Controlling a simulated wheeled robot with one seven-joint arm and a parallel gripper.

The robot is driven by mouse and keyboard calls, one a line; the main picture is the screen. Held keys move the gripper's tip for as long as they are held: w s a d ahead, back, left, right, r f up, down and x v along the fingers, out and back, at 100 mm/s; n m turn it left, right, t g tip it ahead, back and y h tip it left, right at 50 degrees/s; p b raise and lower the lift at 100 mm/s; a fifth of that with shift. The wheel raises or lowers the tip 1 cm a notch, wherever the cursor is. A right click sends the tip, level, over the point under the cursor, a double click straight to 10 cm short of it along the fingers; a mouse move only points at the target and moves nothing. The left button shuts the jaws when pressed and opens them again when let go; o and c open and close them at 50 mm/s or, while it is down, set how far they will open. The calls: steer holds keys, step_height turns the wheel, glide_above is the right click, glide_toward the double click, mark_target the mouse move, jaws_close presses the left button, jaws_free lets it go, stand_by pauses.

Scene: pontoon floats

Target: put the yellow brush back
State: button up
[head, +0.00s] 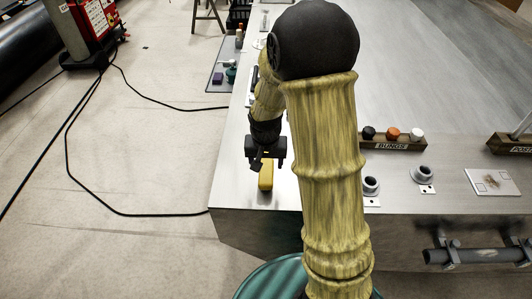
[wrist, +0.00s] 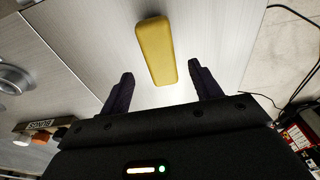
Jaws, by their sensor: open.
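The yellow brush (head: 266,175) lies on the metal bench top near its left front corner. It also shows in the wrist view (wrist: 155,50) as a long rounded yellow block; its bristles are not visible. My gripper (head: 268,163) is above the bench right beside the brush. In the wrist view my gripper (wrist: 164,82) is open, its two dark fingers apart, with the brush's near end in front of the gap between them. Nothing is held. My arm hides part of the bench in the head view.
A wooden rack labelled BUNGS (head: 393,143) holds black, orange and white bungs. Metal fittings (head: 423,174) and a stained white plate (head: 492,182) are at right. A grey mat (head: 222,75) with small items lies at the far left edge. Black cables (head: 66,140) cross the floor.

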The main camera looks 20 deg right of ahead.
mark_target(266, 176)
steer(key=shift+s+a+r+b, duration=0.1)
steer(key=shift+s+r+b, duration=0.1)
steer(key=shift+r, duration=1.2)
steer(key=shift+s+a+r+b, duration=0.1)
steer(key=shift+s+r+b, duration=0.1)
steer(key=shift+r, duration=1.15)
steer(key=s+n, duration=0.3)
steer(key=s, duration=0.9)
steer(key=shift+s+d+r+n+t+y, duration=0.2)
steer(key=shift+d+r+n+t+y, duration=0.15)
steer(key=shift+r+t, duration=0.1)
